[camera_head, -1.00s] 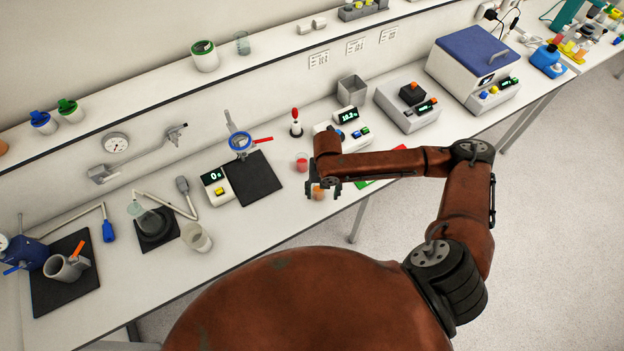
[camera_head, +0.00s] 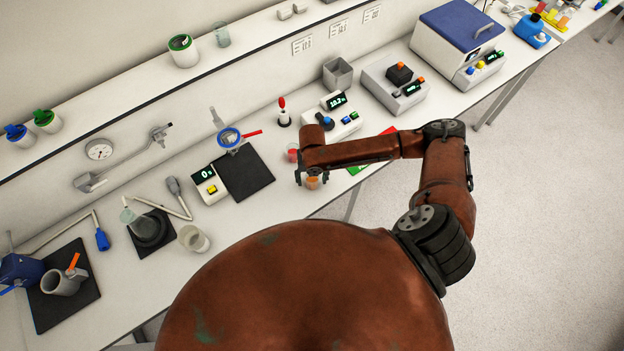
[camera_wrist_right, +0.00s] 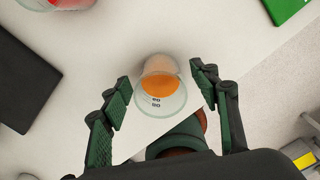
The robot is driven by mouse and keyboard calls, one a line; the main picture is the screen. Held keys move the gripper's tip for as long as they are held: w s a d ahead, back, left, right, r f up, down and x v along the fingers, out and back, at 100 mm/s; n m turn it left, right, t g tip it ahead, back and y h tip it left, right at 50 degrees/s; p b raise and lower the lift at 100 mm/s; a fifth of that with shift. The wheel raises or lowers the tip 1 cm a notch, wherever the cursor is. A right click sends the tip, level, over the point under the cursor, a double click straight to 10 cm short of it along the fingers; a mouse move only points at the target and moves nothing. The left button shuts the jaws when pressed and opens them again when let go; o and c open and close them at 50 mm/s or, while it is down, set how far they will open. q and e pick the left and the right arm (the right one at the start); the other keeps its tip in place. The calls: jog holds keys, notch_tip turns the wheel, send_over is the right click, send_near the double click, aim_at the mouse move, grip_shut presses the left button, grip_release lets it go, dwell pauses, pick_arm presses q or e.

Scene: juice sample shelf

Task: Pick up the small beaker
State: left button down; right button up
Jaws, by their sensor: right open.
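A small clear beaker (camera_wrist_right: 160,95) with orange liquid stands on the white bench near its front edge. In the head view this beaker (camera_head: 312,183) shows just below my right gripper (camera_head: 308,178). In the right wrist view the open fingers (camera_wrist_right: 160,77) are on either side of the beaker, with a gap on each side. The gripper is empty. A second beaker (camera_head: 292,155) with red liquid stands behind, partly hidden by my arm. It is cut off at the top left of the wrist view (camera_wrist_right: 72,4). My left gripper is not in view.
A black mat (camera_head: 247,172) and a small scale display (camera_head: 209,186) lie left of the beakers. A green and red piece (camera_head: 358,168) lies to the right, partly under my arm. A device with a display (camera_head: 338,118) stands behind. The bench edge is close in front.

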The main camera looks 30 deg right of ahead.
jog(key=shift+f, duration=0.15)
jog(key=c, duration=0.8)
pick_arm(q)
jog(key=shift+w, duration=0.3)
pick_arm(e)
jog(key=c, duration=0.5)
